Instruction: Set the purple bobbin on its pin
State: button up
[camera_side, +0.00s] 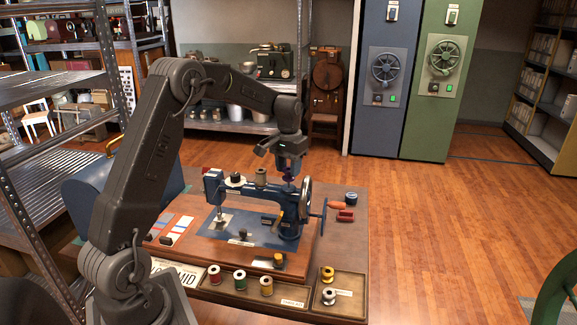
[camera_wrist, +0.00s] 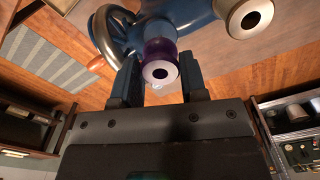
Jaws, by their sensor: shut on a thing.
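The purple bobbin (camera_wrist: 160,62) sits between the two fingers of my gripper (camera_wrist: 158,82) in the wrist view, its pale end with a dark hole facing the camera. In the side view my gripper (camera_side: 289,173) points down over the right end of the blue sewing machine (camera_side: 232,188), beside its handwheel (camera_side: 306,205). Only a small dark purple bit of the bobbin shows there. The pin is hidden, and I cannot tell whether the bobbin is around it or above it.
A tan spool (camera_side: 261,176) stands on the machine's top, left of my gripper. Blue and red spools sit at the table's right. A metal shelf (camera_side: 50,150) stands at left.

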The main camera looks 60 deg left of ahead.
jog(key=shift+f, duration=0.2)
jog(key=shift+f, duration=0.6)
jog(key=shift+f, duration=0.4)
dwell(0.5)
jog(key=o, duration=0.8)
notch_tip(320, 180, up, 14)
jog(key=shift+a+f, duration=0.1)
dwell(0.5)
